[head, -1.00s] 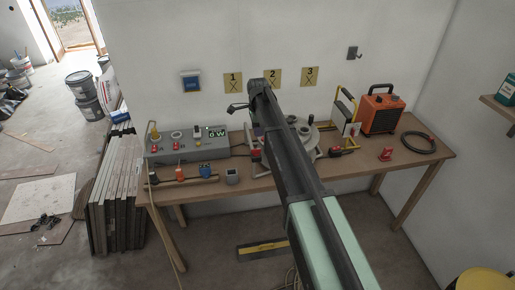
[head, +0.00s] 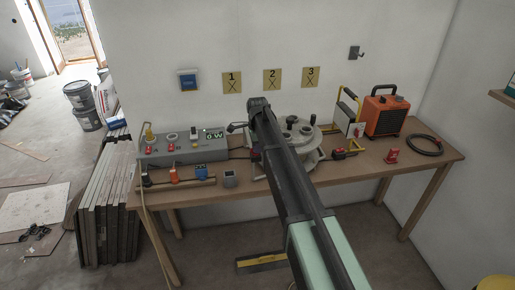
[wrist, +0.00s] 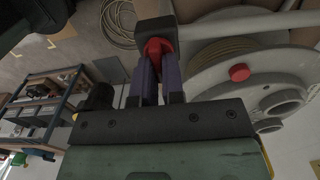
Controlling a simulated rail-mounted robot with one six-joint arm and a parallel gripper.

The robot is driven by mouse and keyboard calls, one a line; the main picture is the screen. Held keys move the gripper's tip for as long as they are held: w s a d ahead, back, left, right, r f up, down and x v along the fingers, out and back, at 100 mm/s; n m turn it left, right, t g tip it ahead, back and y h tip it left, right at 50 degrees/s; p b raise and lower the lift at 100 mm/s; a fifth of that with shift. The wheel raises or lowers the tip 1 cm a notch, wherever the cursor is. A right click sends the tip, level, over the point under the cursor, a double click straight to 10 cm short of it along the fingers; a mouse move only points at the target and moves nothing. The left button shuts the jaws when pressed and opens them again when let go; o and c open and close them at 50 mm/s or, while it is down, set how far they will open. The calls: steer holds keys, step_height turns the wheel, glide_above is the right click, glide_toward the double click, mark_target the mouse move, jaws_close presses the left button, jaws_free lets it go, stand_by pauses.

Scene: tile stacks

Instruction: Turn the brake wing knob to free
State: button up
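A red knob (wrist: 156,46) shows in the wrist view at the tips of my gripper (wrist: 158,64), beside a large pale reel (wrist: 206,82). The gripper's two purple fingers stand close together with part of the red knob between them, so it looks shut on it. The lower part of the knob is hidden by the fingers. A second, round red knob (wrist: 239,72) sits on the reel's face, apart from the fingers. In the head view the reel (head: 314,146) stands on the bench, partly hidden behind my arm. The gripper and its knob are mostly hidden there.
The wooden bench (head: 350,171) also holds a grey control box (head: 183,151) at left, an orange heater (head: 385,112), a coiled black hose (head: 424,144) and a small red item (head: 391,156) at right. Numbered yellow signs (head: 232,82) hang on the wall behind.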

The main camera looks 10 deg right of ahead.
jaws_close()
steer(key=shift+n, duration=0.3)
steer(key=n, duration=0.3)
steer(key=shift+w, duration=0.15)
steer(key=n, duration=0.6)
steer(key=shift+w+a, duration=0.1)
steer(key=shift+w, duration=0.05)
steer(key=n, duration=0.4)
steer(key=shift+a, duration=0.15)
steer(key=shift+w+a+n, duration=0.1)
steer(key=shift+n, duration=2.1)
